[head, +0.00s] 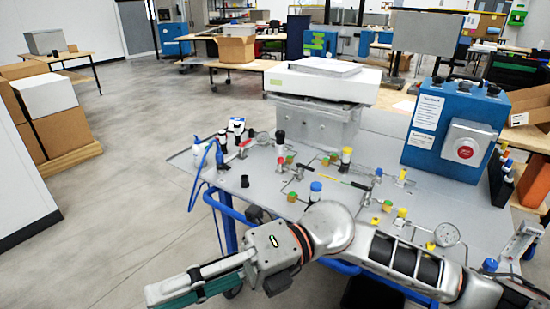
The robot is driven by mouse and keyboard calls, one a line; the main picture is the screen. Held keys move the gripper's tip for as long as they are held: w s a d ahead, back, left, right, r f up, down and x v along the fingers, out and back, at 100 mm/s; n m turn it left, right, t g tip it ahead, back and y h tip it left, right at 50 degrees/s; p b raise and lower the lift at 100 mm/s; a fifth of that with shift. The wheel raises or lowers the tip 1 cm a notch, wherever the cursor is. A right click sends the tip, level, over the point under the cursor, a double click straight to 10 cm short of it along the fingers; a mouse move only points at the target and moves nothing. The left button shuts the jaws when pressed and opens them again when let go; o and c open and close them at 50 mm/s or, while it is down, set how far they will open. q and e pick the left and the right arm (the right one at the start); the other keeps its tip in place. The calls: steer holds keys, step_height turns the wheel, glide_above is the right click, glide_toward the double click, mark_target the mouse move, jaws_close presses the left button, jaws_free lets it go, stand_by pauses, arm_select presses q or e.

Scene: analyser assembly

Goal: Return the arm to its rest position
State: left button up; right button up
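My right arm comes in from the lower right and reaches across the front of the workbench (330,185). Its gripper (165,294) points to the lower left, over the floor and clear of the bench's left edge. The fingers are long and grey with greenish pads, seen edge-on, and the lower part is cut by the picture's edge. I see nothing held, but whether the fingers are apart or together is not clear. My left gripper is not in view.
The bench holds a blue control box (455,130) with a red button, a white-topped analyser unit (320,84), several small valves and fittings, and a round gauge (446,235). Blue tubing (194,190) hangs at its left edge. Stacked boxes (45,115) stand far left. The floor (110,215) between is clear.

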steer(key=w+d+m+t+y, duration=0.4)
steer(key=w+m+t+y, duration=0.3)
steer(key=w+m+t, duration=0.65)
steer(key=w+d+f+m+t+h, duration=0.3)
steer(key=d+f+m+t+h, duration=0.25)
steer(key=f+m, duration=0.3)
steer(key=w+d+f+m+t+h, duration=0.3)
steer(key=d+f+m+t+h, duration=0.3)
steer(key=m, duration=0.4)
steer(key=s+d+f+m+g+h, duration=0.1)
steer(key=s+d+f+m+h, duration=0.15)
steer(key=d+f, duration=0.4)
steer(key=s+d+f+m+h, duration=0.2)
steer(key=d+f+m+h, duration=0.1)
steer(key=f, duration=0.7)
steer(key=s+d+f+m+g+h, duration=0.3)
steer(key=s+d+f, duration=0.5)
steer(key=s+f, duration=0.4)
step_height(320, 180, down, 2)
steer(key=shift+d+g, duration=0.15)
steer(key=shift+g, duration=0.65)
steer(key=shift+m, duration=0.25)
